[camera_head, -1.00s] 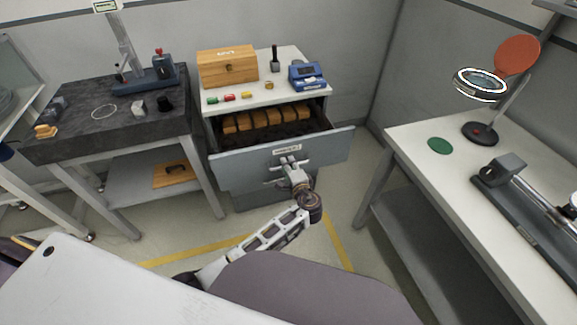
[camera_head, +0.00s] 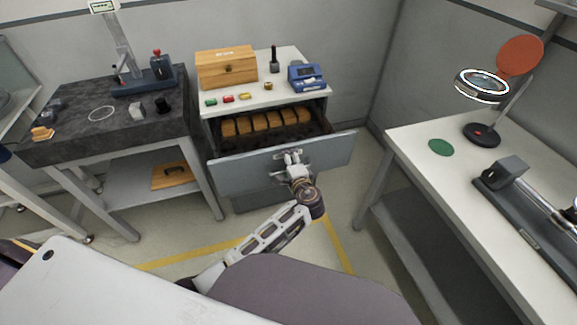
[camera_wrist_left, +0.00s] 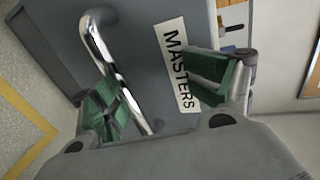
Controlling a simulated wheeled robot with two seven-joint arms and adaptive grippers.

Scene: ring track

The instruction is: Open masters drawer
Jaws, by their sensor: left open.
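The masters drawer (camera_head: 235,177) is a grey drawer in the white-topped cabinet. It stands pulled well out, with a row of wooden blocks (camera_head: 260,124) inside. In the left wrist view its front (camera_wrist_left: 145,50) carries a white "MASTERS" label (camera_wrist_left: 176,65) and a chrome bar handle (camera_wrist_left: 108,60). My left gripper (camera_head: 290,158) is at the middle of the drawer front. In the wrist view the open left gripper (camera_wrist_left: 160,95) has green-padded fingers, with the handle between them, close to the left finger. My right gripper is not in view.
A wooden box (camera_head: 227,68), a blue device (camera_head: 306,77) and small coloured pieces stand on the cabinet top (camera_head: 245,100). A dark-topped bench (camera_head: 70,125) is at left, a white bench (camera_head: 430,170) at right. Floor between them is clear.

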